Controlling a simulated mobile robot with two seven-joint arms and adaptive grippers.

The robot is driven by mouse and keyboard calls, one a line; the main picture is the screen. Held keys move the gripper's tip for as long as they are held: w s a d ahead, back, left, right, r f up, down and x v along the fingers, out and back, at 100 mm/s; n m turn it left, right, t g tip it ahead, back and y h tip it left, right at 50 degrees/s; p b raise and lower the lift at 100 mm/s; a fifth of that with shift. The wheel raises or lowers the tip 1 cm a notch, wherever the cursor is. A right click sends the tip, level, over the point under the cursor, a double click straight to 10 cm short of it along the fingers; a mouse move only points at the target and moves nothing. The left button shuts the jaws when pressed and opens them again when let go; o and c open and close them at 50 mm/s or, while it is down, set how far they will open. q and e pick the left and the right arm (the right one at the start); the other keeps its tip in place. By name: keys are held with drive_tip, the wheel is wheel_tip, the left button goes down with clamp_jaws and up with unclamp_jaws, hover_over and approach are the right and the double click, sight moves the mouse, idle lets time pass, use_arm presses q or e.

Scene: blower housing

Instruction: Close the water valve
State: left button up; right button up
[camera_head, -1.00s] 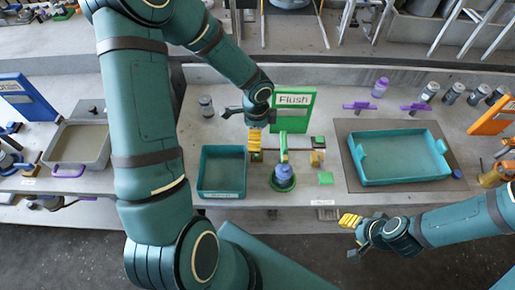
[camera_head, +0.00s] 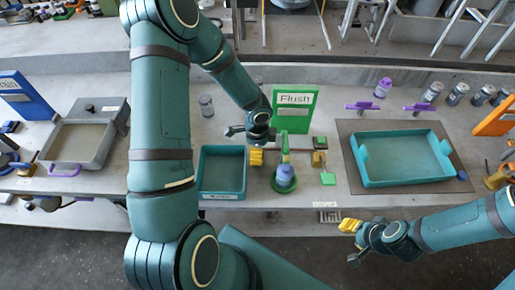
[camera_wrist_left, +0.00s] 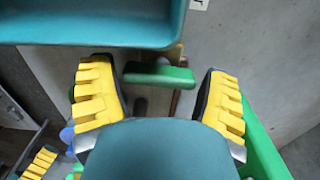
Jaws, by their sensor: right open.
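My left gripper (camera_head: 256,157) is over the left side of the flush station, beside the teal bin. In the left wrist view its yellow fingers (camera_wrist_left: 158,98) are wide apart. A green valve handle (camera_wrist_left: 158,75) lies crosswise between and beyond them, with gaps on both sides; I cannot tell its height. The gripper hides this valve in the head view. Another valve (camera_head: 319,143) with a green handle and yellow body stands to the right of the green spout (camera_head: 285,148). My right gripper (camera_head: 351,240) is open and empty in front of the bench.
The teal bin (camera_head: 222,195) is close to the left gripper. A blue-grey bottle (camera_head: 285,175) stands under the spout. The green Flush sign (camera_head: 294,112) stands behind. A teal tray (camera_head: 402,180) lies at right and a grey sink (camera_head: 82,165) at left.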

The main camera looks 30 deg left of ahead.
use_arm(q)
drive_tip(key=c, duration=0.5)
drive_tip(key=shift+m, duration=0.7)
drive_tip(key=shift+c, duration=0.2)
drive_tip(key=o, duration=1.1)
drive_tip(key=shift+o, duration=0.2)
wheel_tip(320, 180, up, 12)
